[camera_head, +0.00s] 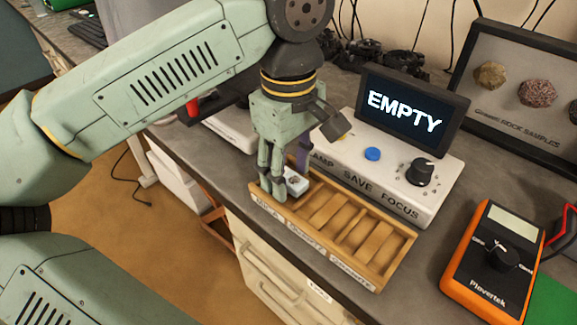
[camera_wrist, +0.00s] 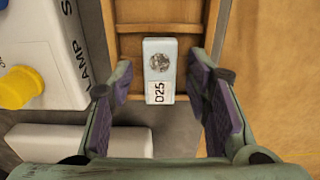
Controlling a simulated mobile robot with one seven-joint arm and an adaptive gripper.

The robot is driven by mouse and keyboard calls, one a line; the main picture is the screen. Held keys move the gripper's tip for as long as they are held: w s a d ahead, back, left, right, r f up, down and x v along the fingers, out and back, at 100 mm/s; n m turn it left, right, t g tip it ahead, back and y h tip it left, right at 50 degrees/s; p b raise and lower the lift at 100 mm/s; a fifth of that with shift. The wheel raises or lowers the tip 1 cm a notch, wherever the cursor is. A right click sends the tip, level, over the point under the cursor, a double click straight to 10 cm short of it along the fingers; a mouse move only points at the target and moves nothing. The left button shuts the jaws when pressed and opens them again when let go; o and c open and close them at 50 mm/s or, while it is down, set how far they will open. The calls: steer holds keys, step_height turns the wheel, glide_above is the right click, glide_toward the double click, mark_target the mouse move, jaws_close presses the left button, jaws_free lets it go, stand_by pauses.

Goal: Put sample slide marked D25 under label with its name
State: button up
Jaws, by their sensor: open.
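The slide marked D25 (camera_wrist: 159,68) is a pale block with a grey round sample and a white label. In the head view the slide (camera_head: 296,182) is at the left end of the wooden rack (camera_head: 388,262). My gripper (camera_head: 283,188) is down over that end, and in the wrist view its open fingers (camera_wrist: 160,80) stand on both sides of the slide with gaps. The rack's front edge carries a left label (camera_head: 266,210), a middle label (camera_head: 305,238) and a right label (camera_head: 350,274), too small to read surely. Fingers partly hide the slide in the head view.
The microscope base (camera_head: 385,180), with a blue button and black knob, stands right behind the rack; its screen (camera_head: 405,112) reads EMPTY. An orange multimeter (camera_head: 490,262) lies to the right. The rock samples case (camera_head: 520,95) is at the back right. Several rack slots look empty.

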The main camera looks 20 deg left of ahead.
mark_target(287, 176)
step_height(287, 176, up, 12)
steer(key=p, duration=0.8)
steer(key=shift+r, duration=0.15)
